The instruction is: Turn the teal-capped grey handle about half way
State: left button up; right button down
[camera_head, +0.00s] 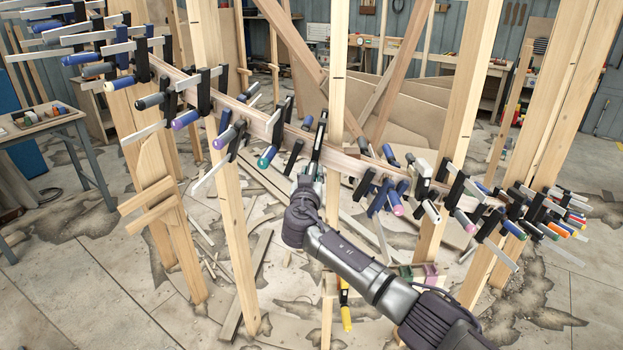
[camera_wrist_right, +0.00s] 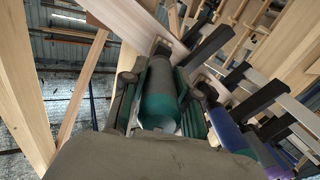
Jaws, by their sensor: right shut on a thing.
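The teal-capped grey handle (camera_wrist_right: 158,98) lies between the fingers of my right gripper (camera_wrist_right: 157,88) in the right wrist view, its teal end toward the camera. My right gripper is shut on it, with a finger along each side. In the head view, my right gripper (camera_head: 317,150) reaches up to the curved wooden stringer (camera_head: 255,118) near its middle. There the gripper covers most of the held handle, so its turn angle cannot be told. My left gripper is out of view.
Many clamps with coloured handles line the stringer on both sides. Upright posts (camera_head: 339,70) stand near my arm. A table (camera_head: 42,122) stands left.

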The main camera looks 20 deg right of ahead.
jog(key=n+b, duration=0.2)
jog(key=b, duration=0.1)
jog(key=shift+f+b, duration=0.35)
jog(key=shift+f, duration=0.05)
jog(key=shift+r+n+b, duration=0.1)
jog(key=shift+n+b, duration=0.25)
jog(key=shift+n, duration=0.05)
jog(key=shift+r+n, duration=0.2)
jog(key=shift+n, duration=0.8)
jog(key=n, duration=0.2)
jog(key=shift+r+n, duration=0.1)
jog(key=shift+n, duration=0.3)
jog(key=n, duration=0.2)
jog(key=shift+r+n, duration=0.1)
jog(key=shift+n, duration=0.2)
jog(key=n+p, duration=0.1)
jog(key=n, duration=0.2)
jog(key=shift+n, duration=0.3)
jog(key=shift+n+p, duration=0.75)
jog(key=shift+n, duration=0.95)
